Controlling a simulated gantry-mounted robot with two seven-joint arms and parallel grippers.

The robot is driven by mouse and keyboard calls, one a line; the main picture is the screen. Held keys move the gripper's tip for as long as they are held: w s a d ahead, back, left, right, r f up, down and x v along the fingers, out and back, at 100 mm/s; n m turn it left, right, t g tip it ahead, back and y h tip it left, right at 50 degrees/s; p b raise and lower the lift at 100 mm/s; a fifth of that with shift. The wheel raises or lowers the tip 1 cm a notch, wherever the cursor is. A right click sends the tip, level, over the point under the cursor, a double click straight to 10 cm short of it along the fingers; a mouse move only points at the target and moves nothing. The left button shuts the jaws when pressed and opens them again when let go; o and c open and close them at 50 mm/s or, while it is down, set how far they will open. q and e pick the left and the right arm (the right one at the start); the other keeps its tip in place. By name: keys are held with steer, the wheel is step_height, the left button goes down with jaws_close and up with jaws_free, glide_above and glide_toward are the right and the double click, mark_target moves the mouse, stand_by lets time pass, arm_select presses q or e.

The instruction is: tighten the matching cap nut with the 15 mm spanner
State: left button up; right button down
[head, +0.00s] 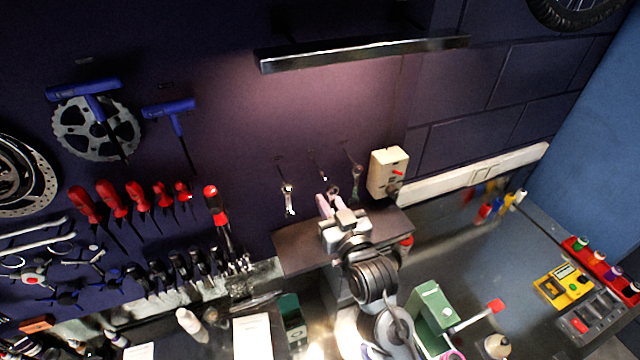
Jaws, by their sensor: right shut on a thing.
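Several spanners hang at the back wall: a left spanner (289,198), a middle spanner (323,171) and a right spanner (356,176). They differ in size, but no markings can be read. My right gripper (330,203) reaches up from the bottom centre to the wall, just below the middle spanner. It is shut on what looks like the lower end of that spanner; the fingers hide part of the contact. No cap nut can be made out. My left gripper is out of view.
A brown ledge (292,250) sits behind my right gripper, with a cream box (388,172) at its right. Red-handled screwdrivers (113,197) hang at left. A green device (432,306) and a yellow meter (562,286) stand on the bench at right.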

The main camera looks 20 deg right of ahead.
steer(key=w+p, duration=0.2)
steer(key=w, duration=0.3)
steer(key=shift+w+r, duration=0.1)
steer(key=shift+r, duration=0.05)
steer(key=shift+p, duration=0.3)
steer(key=shift+f, duration=0.3)
steer(key=shift+f, duration=0.1)
steer(key=c, duration=1.1)
jaws_free()
steer(key=shift+o, duration=0.2)
